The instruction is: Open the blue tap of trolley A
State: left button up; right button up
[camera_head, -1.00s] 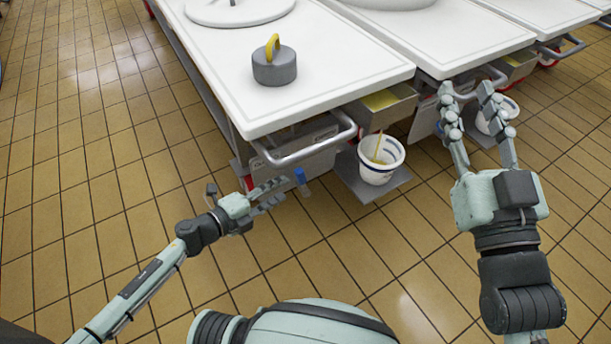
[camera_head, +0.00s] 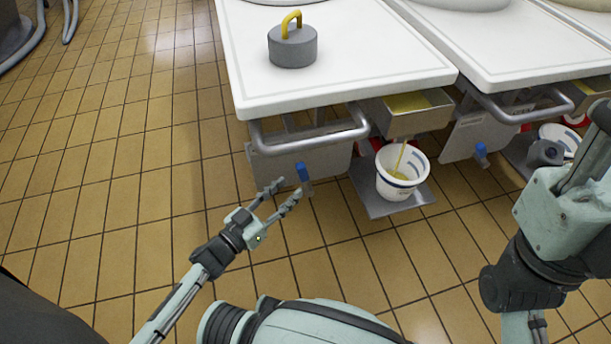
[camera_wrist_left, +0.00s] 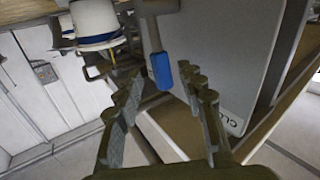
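The blue tap (camera_head: 302,172) is at the lower front of the near left trolley (camera_head: 345,88), under its bar handle. It also shows in the left wrist view (camera_wrist_left: 161,70), its blue handle on the end of a grey stem. My left gripper (camera_head: 290,188) is open and empty, its fingertips close to the tap. In the left wrist view the tap lies just beyond and between the two fingers. I cannot tell whether anything touches. My right gripper (camera_head: 585,165) is cut by the right edge, so its fingertips cannot be judged. No letter naming the trolley is readable.
A white bucket (camera_head: 402,170) stands on a low grey shelf (camera_head: 375,203) right of the tap, under a metal tray (camera_head: 408,112) with yellow liquid. A bar handle (camera_head: 310,140) juts above the tap. A second trolley (camera_head: 510,45) has another blue tap (camera_head: 481,151).

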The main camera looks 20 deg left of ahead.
aim_at(301, 178)
pick_arm(q)
jog(key=b+x, duration=0.1)
jog(key=x, duration=0.6)
jog(key=shift+s, duration=0.1)
grip_shut()
